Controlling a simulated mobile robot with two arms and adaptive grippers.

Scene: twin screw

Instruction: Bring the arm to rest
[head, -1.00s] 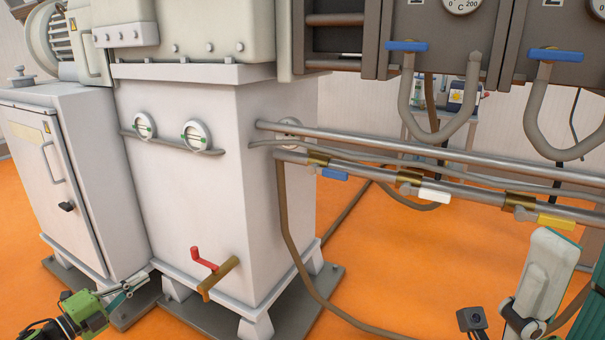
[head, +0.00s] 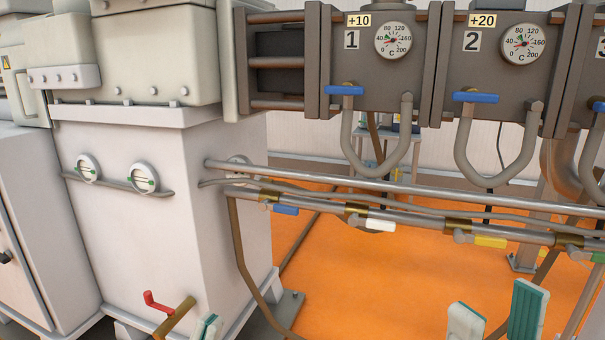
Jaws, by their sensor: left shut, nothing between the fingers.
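The rest of both arms is below the picture.
A white cabinet (head: 150,190) stands at the left. Pipes (head: 330,179) run right from it, with blue, white, yellow and green valve handles. Above hang dark blocks with dials (head: 393,40) and blue levers (head: 343,90). The orange floor (head: 370,290) below the pipes looks open.

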